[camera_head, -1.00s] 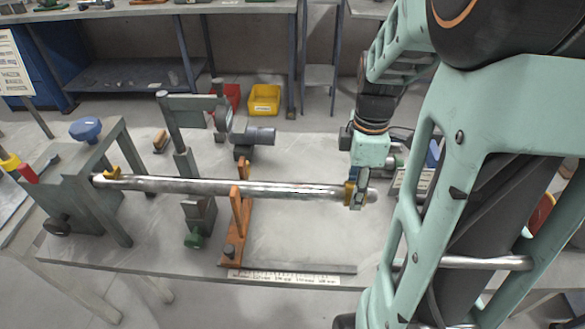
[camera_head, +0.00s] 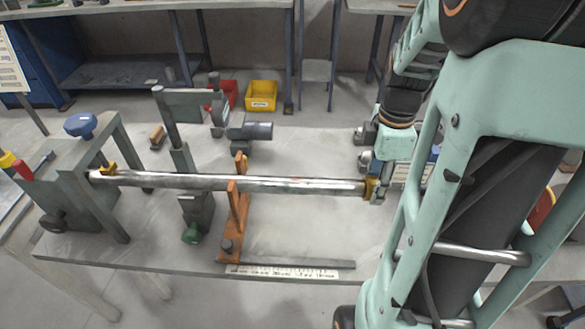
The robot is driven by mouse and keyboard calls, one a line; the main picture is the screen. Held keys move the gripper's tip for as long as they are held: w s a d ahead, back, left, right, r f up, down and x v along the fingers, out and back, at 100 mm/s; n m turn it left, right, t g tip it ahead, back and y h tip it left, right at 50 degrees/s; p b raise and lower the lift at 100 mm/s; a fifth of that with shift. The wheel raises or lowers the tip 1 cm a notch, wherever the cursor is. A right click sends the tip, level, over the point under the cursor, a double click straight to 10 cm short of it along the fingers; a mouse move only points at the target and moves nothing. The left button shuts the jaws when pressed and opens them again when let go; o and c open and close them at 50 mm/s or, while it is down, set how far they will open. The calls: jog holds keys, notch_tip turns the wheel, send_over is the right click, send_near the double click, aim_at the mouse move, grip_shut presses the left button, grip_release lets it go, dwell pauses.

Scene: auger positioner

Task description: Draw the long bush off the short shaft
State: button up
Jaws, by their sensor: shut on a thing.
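A silver shaft (camera_head: 290,185) lies roughly level across the bench, from the grey frame at the left to my gripper at the right. A brass-coloured bush (camera_head: 371,187) sits at the shaft's right end. My gripper (camera_head: 378,192) is shut on the bush, and its fingers and the arm hide part of it. I cannot tell whether the bush still surrounds the shaft tip or is just clear of it.
An orange stand (camera_head: 232,215) supports the shaft near its middle. A grey clamp post (camera_head: 180,150) rises at its left. A grey frame with a blue knob (camera_head: 80,125) stands at the left. The bench (camera_head: 300,230) is clear in front of the shaft's right half.

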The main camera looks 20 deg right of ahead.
jog(key=shift+s+d+b, duration=0.1)
jog(key=shift+s+d, duration=0.1)
jog(key=shift+d, duration=0.5)
jog(key=shift+s+d+b, duration=0.1)
jog(key=shift+s+d, duration=0.15)
jog(key=shift+d, duration=0.45)
jog(key=shift+s+d+b, duration=0.1)
jog(key=shift+s+d, duration=0.1)
jog(key=shift+d, duration=0.5)
